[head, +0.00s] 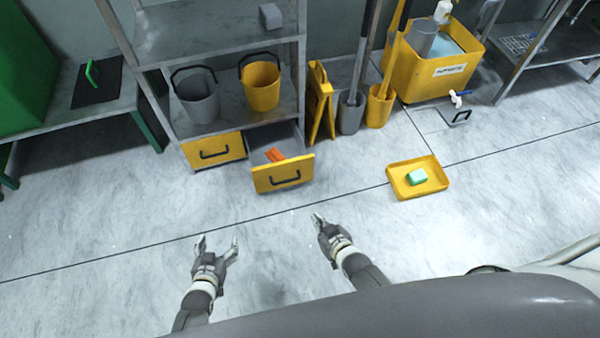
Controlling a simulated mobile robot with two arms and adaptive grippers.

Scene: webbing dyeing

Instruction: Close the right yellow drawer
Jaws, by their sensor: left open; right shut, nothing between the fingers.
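The right yellow drawer (284,176) is pulled out from under the grey metal shelf, with its yellow front and dark handle facing me. An orange item (274,155) lies inside it. The left yellow drawer (214,151) is flush with the shelf. My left gripper (215,244) is open and empty over the floor, in front of and left of the right drawer. My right gripper (318,217) is shut and empty, just in front of the right drawer and slightly to its right. Neither gripper touches a drawer.
A grey bucket (198,98) and a yellow bucket (260,84) stand on the shelf above the drawers. A yellow folding sign (320,102) stands right of the shelf. Floor before the drawers is clear.

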